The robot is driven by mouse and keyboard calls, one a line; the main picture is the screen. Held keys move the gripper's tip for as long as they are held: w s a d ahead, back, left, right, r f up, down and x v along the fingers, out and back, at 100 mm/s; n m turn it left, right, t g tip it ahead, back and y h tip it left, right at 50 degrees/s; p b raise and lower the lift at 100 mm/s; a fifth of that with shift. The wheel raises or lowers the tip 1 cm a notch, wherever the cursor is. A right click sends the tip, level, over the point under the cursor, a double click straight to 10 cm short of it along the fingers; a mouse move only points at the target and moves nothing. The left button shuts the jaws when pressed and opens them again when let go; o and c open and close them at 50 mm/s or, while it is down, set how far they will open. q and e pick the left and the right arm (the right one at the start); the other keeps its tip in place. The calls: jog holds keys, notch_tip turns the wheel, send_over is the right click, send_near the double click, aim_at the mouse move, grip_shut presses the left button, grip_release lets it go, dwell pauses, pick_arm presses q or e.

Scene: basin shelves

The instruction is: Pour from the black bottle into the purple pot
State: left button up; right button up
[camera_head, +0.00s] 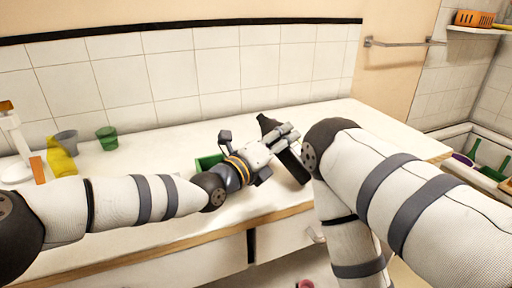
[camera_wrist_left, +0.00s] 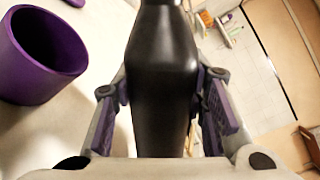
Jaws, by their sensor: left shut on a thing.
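The black bottle (camera_head: 292,166) is in my left gripper (camera_head: 284,140) above the counter, tilted in the head view. In the left wrist view the bottle (camera_wrist_left: 162,65) stands between the two purple-padded fingers of the left gripper (camera_wrist_left: 165,100), which are shut on it. The purple pot (camera_wrist_left: 20,75) is at the upper left of the left wrist view, beside the bottle and apart from it, with its dark opening showing. I cannot make out the pot in the head view. My right gripper is not in view; only the right arm shows.
A green container (camera_head: 209,161) is partly behind my left arm. A green cup (camera_head: 107,138), grey cup (camera_head: 66,142) and yellow item (camera_head: 60,160) stand at the left. My right arm blocks the counter's right part. A basin (camera_head: 453,169) with bottles is at far right.

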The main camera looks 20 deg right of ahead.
pick_arm(q)
jog(key=shift+s+d+r+n, duration=0.1)
jog(key=shift+s+r+n, duration=0.05)
jog(key=shift+n, duration=0.6)
jog(key=shift+s+d+r+n, duration=0.1)
jog(key=shift+s+r+n, duration=0.05)
jog(key=shift+n, duration=0.6)
dwell(2.8)
jog(key=shift+f+n, duration=0.9)
jog(key=shift+f, duration=0.2)
dwell(1.3)
jog(key=shift+r+n, duration=0.25)
jog(key=shift+n, duration=0.15)
dwell(0.9)
